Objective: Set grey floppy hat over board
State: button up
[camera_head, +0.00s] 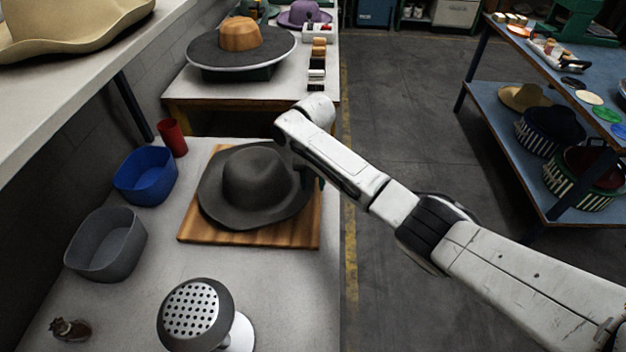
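The grey floppy hat (254,181) is over the wooden board (290,236) on the grey table, crown up. Its brim covers much of the board, and the board shows along the front and at the back left. I cannot tell whether the brim lies flat on the board everywhere. My gripper (309,181) is at the hat's right brim edge, mostly hidden behind my own wrist. Its fingers are too small and dark to tell whether they hold the brim.
A blue bin (146,176), a grey bin (106,245) and a red cup (172,138) stand left of the board. A perforated steamer head (196,314) stands in front. A wide-brimmed hat (240,50) is on the table behind. A shelf (120,50) overhangs at left.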

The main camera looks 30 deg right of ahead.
notch_tip(320, 180, up, 11)
jog(key=shift+f+b, duration=0.1)
jog(key=shift+b, duration=0.2)
dwell(0.5)
dwell(0.6)
